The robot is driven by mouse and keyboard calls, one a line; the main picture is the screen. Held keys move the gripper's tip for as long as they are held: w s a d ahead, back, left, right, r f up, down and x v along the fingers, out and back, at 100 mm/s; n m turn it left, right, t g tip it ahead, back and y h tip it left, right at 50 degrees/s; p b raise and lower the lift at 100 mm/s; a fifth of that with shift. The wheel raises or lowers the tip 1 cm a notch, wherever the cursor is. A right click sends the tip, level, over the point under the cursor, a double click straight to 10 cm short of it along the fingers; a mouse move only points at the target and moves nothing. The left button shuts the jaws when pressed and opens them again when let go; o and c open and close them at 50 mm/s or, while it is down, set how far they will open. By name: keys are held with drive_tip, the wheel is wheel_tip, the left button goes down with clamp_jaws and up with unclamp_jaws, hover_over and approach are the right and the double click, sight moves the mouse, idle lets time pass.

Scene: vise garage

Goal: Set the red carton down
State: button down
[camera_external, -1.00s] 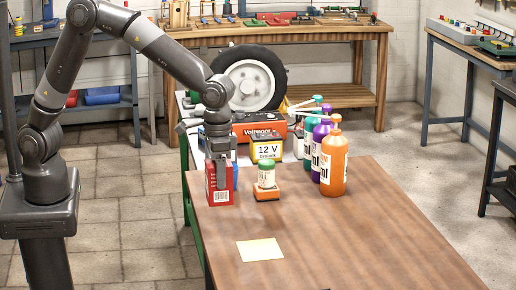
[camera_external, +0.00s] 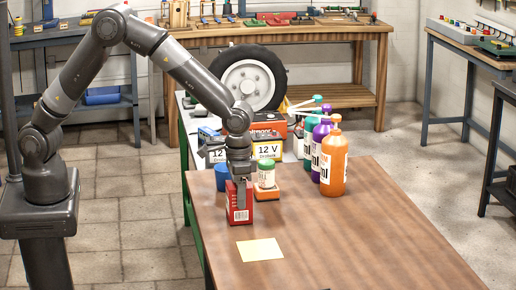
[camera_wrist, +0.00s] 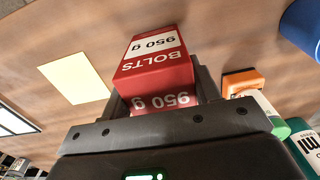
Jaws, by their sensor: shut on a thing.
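The red carton (camera_external: 238,206) is upright in my gripper (camera_external: 240,192) over the wooden table (camera_external: 350,240), near its left edge. I cannot tell whether its bottom touches the table. In the wrist view the carton (camera_wrist: 153,62) reads "BOLTS" and "950 g", and my gripper (camera_wrist: 160,90) has a finger along each of its sides. A pale yellow sheet (camera_external: 260,249) lies flat on the table in front of the carton, apart from it. The sheet also shows in the wrist view (camera_wrist: 75,78).
A blue cup (camera_external: 222,178) stands just behind. Orange (camera_external: 333,165) and purple (camera_external: 318,150) bottles stand farther right. The table's front and right are clear.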

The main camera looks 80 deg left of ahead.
idle(0.3)
drive_tip(key=shift+c, duration=2.4)
unclamp_jaws()
drive_tip(key=shift+f, duration=0.1)
